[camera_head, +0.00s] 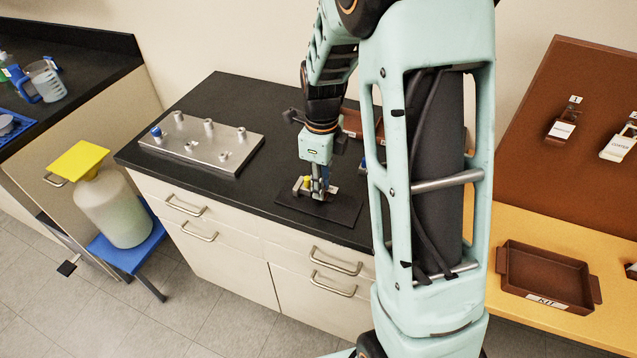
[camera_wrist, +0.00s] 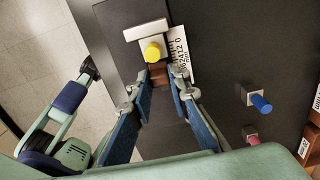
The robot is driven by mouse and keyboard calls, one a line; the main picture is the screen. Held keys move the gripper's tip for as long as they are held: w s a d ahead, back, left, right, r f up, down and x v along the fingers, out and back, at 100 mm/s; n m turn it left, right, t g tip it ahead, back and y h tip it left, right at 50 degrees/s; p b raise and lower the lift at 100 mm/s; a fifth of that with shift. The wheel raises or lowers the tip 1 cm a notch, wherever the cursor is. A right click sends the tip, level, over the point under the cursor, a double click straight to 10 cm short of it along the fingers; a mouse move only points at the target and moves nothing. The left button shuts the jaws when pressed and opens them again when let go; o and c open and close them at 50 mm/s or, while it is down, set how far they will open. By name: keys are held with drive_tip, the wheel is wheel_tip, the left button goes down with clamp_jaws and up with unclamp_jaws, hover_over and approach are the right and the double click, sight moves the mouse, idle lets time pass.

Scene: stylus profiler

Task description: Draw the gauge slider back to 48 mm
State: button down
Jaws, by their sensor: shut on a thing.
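The gauge stands on a dark base plate (camera_head: 335,211) at the front of the black counter. In the wrist view it shows a pale block (camera_wrist: 147,31) with a yellow knob (camera_wrist: 153,51) and a white numbered scale (camera_wrist: 183,55) beside it. My gripper (camera_head: 319,192) points down over the gauge. In the wrist view its two fingers close around a brown block (camera_wrist: 160,73), which appears to be the gauge slider, just behind the yellow knob. The fingers partly hide this block. The slider's exact reading on the scale cannot be read.
A metal plate (camera_head: 200,148) with several posts lies to the left on the counter. A blue-tipped peg (camera_wrist: 260,102) and a red-tipped peg (camera_wrist: 252,136) are to the right in the wrist view. The counter between plate and gauge is clear. A brown tray (camera_head: 545,275) sits far right.

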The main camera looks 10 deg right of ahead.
drive_tip(key=shift+s+d, duration=0.55)
drive_tip(key=shift+d, duration=0.2)
drive_tip(key=c, duration=1.8)
unclamp_jaws()
drive_tip(key=shift+r, duration=0.1)
drive_tip(key=shift+r, duration=0.25)
wheel_tip(320, 180, up, 11)
drive_tip(key=shift+r, duration=0.15)
